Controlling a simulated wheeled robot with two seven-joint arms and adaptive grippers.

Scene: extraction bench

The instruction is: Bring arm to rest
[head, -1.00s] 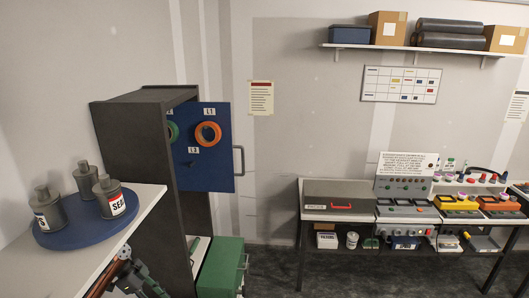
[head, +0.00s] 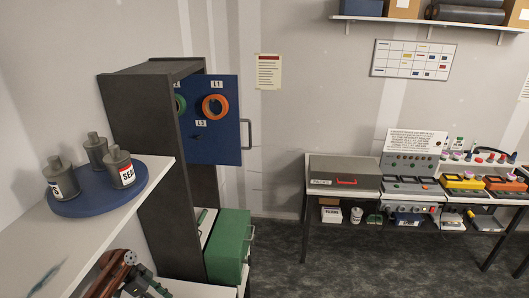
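My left gripper (head: 146,287) shows as dark grey parts at the bottom left, beside a reddish-brown arm link. It is partly cut off by the frame's lower edge, and its fingertips are not clear enough to tell open from shut. Nothing can be made out in it. It appears just right of the edge of the white bench top (head: 95,243) and in front of the dark cabinet's lower part. My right gripper is not in view.
A blue turntable (head: 75,205) with grey labelled bottles stands on the white bench. The dark cabinet (head: 145,130) has its blue door (head: 215,145) swung open and a green drawer (head: 228,245) below. An equipment bench (head: 345,172) stands right. Dark floor between is clear.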

